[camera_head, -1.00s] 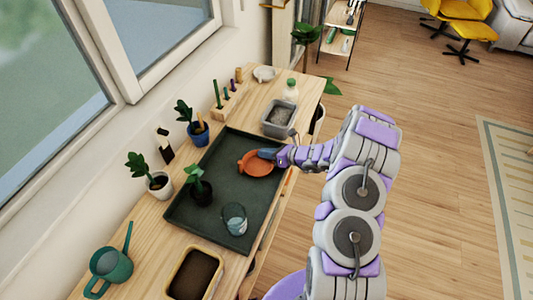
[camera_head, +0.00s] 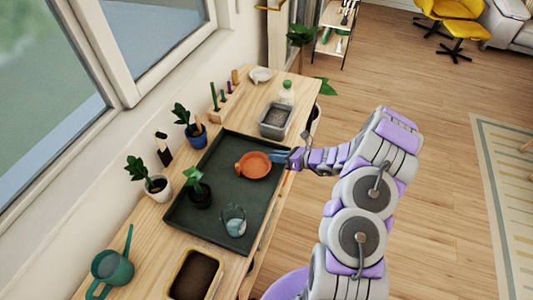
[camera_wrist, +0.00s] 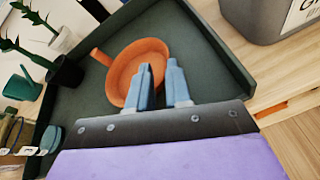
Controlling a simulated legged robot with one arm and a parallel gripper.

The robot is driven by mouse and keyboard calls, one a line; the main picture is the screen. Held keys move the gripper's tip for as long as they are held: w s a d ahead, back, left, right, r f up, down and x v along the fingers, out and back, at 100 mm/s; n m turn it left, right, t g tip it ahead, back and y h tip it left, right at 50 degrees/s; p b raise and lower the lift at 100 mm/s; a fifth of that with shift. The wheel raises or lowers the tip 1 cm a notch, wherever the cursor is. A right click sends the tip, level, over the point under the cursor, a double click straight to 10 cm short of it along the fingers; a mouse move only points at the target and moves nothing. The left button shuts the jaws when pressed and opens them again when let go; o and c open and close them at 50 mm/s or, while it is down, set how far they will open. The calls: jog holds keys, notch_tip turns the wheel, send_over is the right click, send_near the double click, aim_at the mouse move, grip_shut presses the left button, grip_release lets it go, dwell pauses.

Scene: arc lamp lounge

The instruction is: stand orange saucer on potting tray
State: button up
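The orange saucer (camera_head: 256,165) lies on the dark green potting tray (camera_head: 217,222), toward its far right part. It also shows in the wrist view (camera_wrist: 125,62), with a small orange tab on its left side. My gripper (camera_head: 275,157) is at the tray's right edge, beside the saucer. In the wrist view its two blue fingers (camera_wrist: 160,76) are parted with nothing between them. The fingertips overlap the saucer's right part in that picture. The gap in height between fingers and saucer is hard to tell.
A grey bin (camera_head: 275,120) stands just beyond the tray. Potted plants line the window side. A green watering can (camera_head: 110,268) and a soil-filled box (camera_head: 194,275) stand at the near end.

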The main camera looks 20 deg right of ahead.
jog(key=v, duration=0.5)
jog(key=s+a+r+n+g, duration=0.5)
jog(key=s+a+r+n, duration=0.25)
jog(key=a+r, duration=0.2)
jog(key=s+a+r+n+g, duration=0.4)
jog(key=s+a+r+n, duration=0.3)
jog(key=a+r+n, duration=0.25)
jog(key=s+r+n+g+h, duration=0.1)
jog(key=s+r+n+h, duration=0.1)
jog(key=s+n, duration=0.35)
jog(key=s+r+n+g+h, duration=0.2)
jog(key=s+r+h, duration=0.1)
jog(key=s, duration=0.5)
jog(key=s+d+r+n+t+h, duration=0.1)
jog(key=s+d+r+n+h, duration=0.1)
jog(key=s+d+n+h, duration=0.3)
jog(key=s+d+p, duration=0.1)
jog(key=s+d, duration=0.2)
jog(key=s, duration=0.2)
jog(key=shift+s+d+r+h, duration=0.2)
jog(key=shift+s+d+h, duration=0.1)
jog(key=shift+s, duration=0.05)
